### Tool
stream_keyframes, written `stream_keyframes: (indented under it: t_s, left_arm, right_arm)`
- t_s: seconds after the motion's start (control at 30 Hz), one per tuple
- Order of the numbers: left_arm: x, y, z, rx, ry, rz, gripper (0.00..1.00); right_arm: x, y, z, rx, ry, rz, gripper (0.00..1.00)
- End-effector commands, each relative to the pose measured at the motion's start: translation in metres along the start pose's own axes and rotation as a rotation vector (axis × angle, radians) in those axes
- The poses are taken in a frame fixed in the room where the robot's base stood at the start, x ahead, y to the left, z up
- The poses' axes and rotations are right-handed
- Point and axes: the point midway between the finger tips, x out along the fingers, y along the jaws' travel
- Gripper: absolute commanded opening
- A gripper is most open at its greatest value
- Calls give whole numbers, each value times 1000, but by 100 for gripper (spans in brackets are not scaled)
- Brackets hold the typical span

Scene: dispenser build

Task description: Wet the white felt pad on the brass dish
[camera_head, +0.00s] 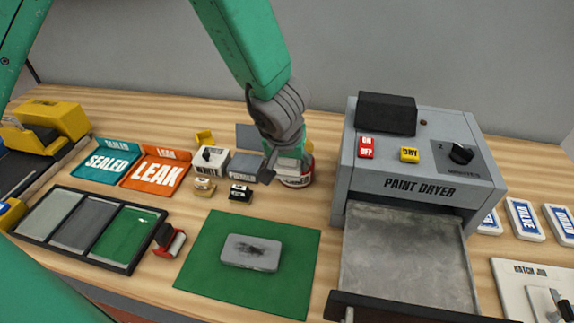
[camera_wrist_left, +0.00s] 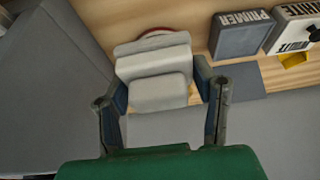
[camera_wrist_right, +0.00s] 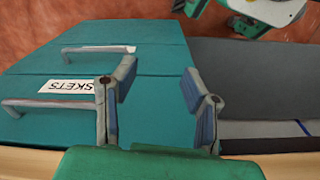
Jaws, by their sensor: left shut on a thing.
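My right gripper (camera_wrist_right: 160,90) is open and empty, seen only in the right wrist view.
A small black dish (camera_head: 240,193) is right of the brass one. White and primer boxes (camera_head: 211,160) stand behind. A grey block (camera_head: 251,253) lies on the green mat (camera_head: 205,268). The paint dryer (camera_head: 420,185) stands close right. A teal drawer cabinet (camera_wrist_right: 160,45) is near my right gripper.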

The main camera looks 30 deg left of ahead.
Motion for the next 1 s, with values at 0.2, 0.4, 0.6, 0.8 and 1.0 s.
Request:
stream_keyframes:
  t_s: [0.2,0.4,0.6,0.8,1.0]
  left_arm:
    - [-14,3,-34,-8,-6,3,26]
    - [-20,7,-60,-11,-6,1,26]
    - [-26,10,-84,-8,-4,2,26]
    - [-28,11,-103,-5,-2,3,26]
    - [-27,11,-112,-2,0,5,26]
  right_arm:
    - [-49,0,-3,0,1,0,40]
    - [-85,1,-5,0,1,0,40]
    - [-121,1,-7,0,1,0,40]
    - [-149,1,-8,0,1,0,40]
    - [-162,1,-9,0,1,0,40]
